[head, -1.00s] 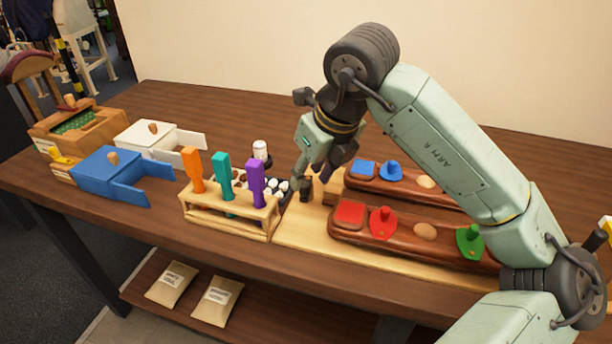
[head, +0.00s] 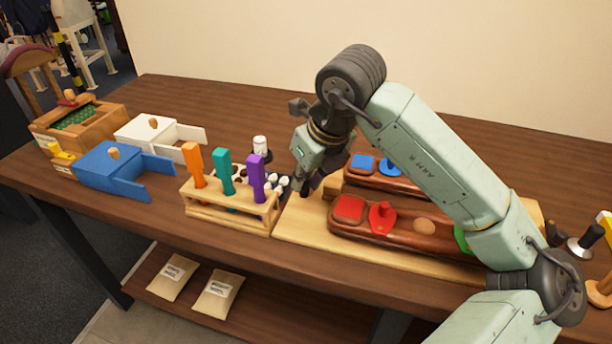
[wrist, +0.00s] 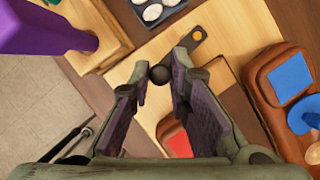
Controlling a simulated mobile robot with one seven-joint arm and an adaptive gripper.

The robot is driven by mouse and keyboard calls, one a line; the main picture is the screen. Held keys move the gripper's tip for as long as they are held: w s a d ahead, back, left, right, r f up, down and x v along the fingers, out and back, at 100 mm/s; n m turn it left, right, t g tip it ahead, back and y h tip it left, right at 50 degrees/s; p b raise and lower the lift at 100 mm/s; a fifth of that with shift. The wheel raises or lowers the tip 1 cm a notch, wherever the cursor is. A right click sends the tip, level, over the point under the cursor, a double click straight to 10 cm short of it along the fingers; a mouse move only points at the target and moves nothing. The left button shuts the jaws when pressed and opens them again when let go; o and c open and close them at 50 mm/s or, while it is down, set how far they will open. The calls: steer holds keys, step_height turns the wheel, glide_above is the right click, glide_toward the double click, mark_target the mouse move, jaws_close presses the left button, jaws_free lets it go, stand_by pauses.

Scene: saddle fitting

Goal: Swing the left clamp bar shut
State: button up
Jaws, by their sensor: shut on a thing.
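The left clamp bar (wrist: 184,48) is a dark grey bar with an orange pivot spot, on the pale wooden board (wrist: 228,25) in the wrist view. A round black knob (wrist: 160,75) sits at its near end. My gripper (wrist: 161,85) has its two fingers on either side of this knob and is shut on it. In the head view my gripper (head: 307,187) is low over the left end of the pale board (head: 290,223). There the bar is mostly hidden by my gripper.
Two brown saddle-like pieces (head: 345,231) with coloured parts lie right of my gripper. A rack (head: 228,222) with orange, teal and purple handles stands close on the left. A dark tray with small round pieces (wrist: 152,12) lies behind. Blue and white boxes (head: 108,172) stand further left.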

jaws_close()
steer(key=shift+d+f+b, duration=0.1)
steer(key=shift+d+b, duration=0.05)
steer(key=shift+b, duration=0.2)
steer(key=shift+d+f+n+b, duration=0.1)
steer(key=shift+d+n+b, duration=0.15)
steer(key=shift+n+b, duration=0.45)
steer(key=shift+w+d+n+g+y+b, duration=0.15)
steer(key=shift+d+n+g+y+b, duration=0.4)
steer(key=shift+n+b, duration=0.65)
steer(key=d+n, duration=0.1)
steer(key=n, duration=0.1)
steer(key=w+d+n+g+b, duration=0.1)
steer(key=n, duration=0.1)
steer(key=shift+r+g+y, duration=0.2)
steer(key=shift+g+y, duration=0.05)
steer(key=n, duration=0.1)
steer(key=w+d+n+g, duration=0.1)
steer(key=n, duration=0.2)
steer(key=shift+w+d+r+n+g+p, duration=0.15)
steer(key=shift+w+d+n+g+p, duration=0.15)
steer(key=shift+n+g, duration=0.1)
steer(key=shift+w+d+n+g+p, duration=0.25)
steer(key=shift+w+n+g+p, duration=0.2)
steer(key=shift+n+p, duration=0.4)
steer(key=shift+w+d+n+p, duration=0.1)
steer(key=shift+w+n+p, duration=0.25)
steer(key=shift+n, duration=0.5)
